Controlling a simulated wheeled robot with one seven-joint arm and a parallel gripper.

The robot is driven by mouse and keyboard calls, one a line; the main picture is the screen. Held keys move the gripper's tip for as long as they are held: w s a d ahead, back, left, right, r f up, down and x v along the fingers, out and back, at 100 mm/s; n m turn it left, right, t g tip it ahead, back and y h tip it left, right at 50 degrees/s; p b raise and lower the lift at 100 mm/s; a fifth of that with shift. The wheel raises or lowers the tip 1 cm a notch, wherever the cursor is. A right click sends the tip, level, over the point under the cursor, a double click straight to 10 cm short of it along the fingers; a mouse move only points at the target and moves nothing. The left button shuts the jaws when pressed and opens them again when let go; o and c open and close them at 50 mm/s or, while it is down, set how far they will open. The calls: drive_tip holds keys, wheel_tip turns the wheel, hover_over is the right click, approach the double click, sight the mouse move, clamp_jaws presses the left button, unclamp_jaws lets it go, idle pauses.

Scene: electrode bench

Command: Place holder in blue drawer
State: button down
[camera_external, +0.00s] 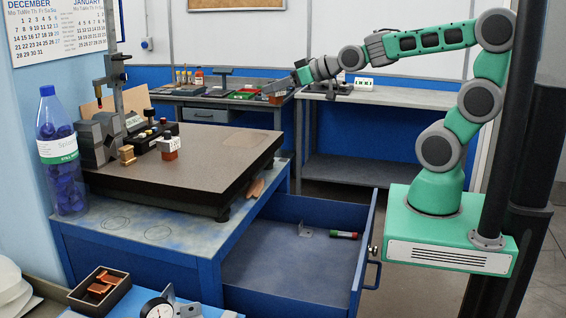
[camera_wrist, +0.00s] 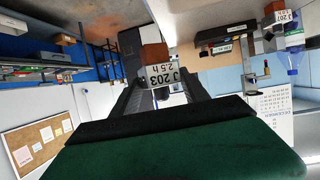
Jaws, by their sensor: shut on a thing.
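A holder (camera_wrist: 158,68) with a white label reading "J 203 2.5 h" and a brown block at one end is between the fingers of my gripper (camera_wrist: 155,85) in the wrist view. My gripper (camera_external: 277,88) is shut on it, raised in the air before the back bench in the external view. The blue drawer (camera_external: 330,289) is pulled open under the blue bench at lower centre. My gripper is well above and behind the drawer.
A dark surface plate (camera_external: 215,160) on the blue bench carries a height stand (camera_external: 115,100) and another labelled holder (camera_external: 168,147). A bottle (camera_external: 57,150) stands left. The drawer floor is mostly clear. A grey table (camera_external: 400,97) stands behind.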

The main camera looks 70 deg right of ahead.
drive_tip(key=a+r+n+y, duration=0.4)
drive_tip(key=a+y, duration=0.1)
drive_tip(key=a, duration=0.4)
drive_tip(key=n+g+y, duration=0.1)
drive_tip(key=n+y, duration=0.1)
hover_over(216, 143)
drive_tip(key=f, duration=0.8)
drive_tip(key=shift+s+f, duration=0.2)
drive_tip(key=shift+s, duration=0.1)
drive_tip(key=shift+w+f, duration=0.15)
drive_tip(key=shift+f, duration=0.1)
drive_tip(key=shift+w+a+f+b, duration=0.15)
drive_tip(key=shift+f+b, duration=0.2)
drive_tip(key=shift+f, duration=1.25)
drive_tip(key=shift+f, duration=0.1)
